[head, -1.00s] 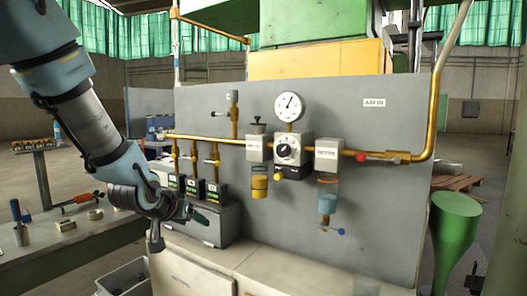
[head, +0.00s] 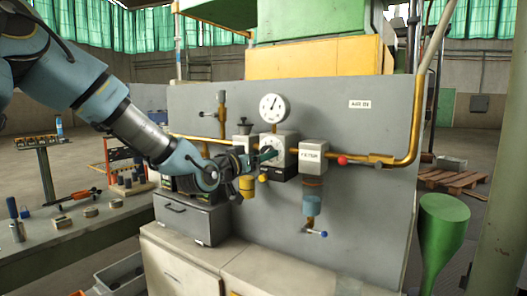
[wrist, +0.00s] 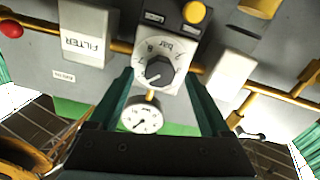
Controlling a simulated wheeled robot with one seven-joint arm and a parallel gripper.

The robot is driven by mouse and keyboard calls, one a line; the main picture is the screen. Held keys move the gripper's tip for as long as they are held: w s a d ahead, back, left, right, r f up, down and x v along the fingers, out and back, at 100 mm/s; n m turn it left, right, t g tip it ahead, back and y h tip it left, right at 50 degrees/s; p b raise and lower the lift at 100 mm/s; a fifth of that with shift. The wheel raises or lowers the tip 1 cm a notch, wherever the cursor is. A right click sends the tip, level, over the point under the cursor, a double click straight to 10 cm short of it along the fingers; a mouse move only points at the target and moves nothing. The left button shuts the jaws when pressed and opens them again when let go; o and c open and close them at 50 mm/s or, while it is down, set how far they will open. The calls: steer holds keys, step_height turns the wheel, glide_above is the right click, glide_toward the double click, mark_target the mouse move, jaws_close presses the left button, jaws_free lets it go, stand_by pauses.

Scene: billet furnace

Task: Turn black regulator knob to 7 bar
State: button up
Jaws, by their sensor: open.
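The black regulator knob (wrist: 158,72) sits on a white dial plate (wrist: 165,45) marked with numbers and "bar", upside down in the wrist view. A white line on the knob points to the lower left there; the exact value is too small to read. In the head view the regulator (head: 284,143) is on the grey panel, its knob mostly hidden by my gripper (head: 262,158). My gripper also shows in the wrist view (wrist: 160,80): its green fingers are open, one on each side of the knob. Contact cannot be told. The round gauge (head: 273,107) is above the regulator.
The filter block (head: 313,155) with its blue bowl (head: 312,206) is right of the regulator. A brass pipe (head: 385,161) with a red knob (head: 343,160) runs along the panel (head: 380,220). A grey drawer box (head: 185,222) stands below my arm.

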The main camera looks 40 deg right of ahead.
steer(key=shift+x, duration=1.15)
jaws_close()
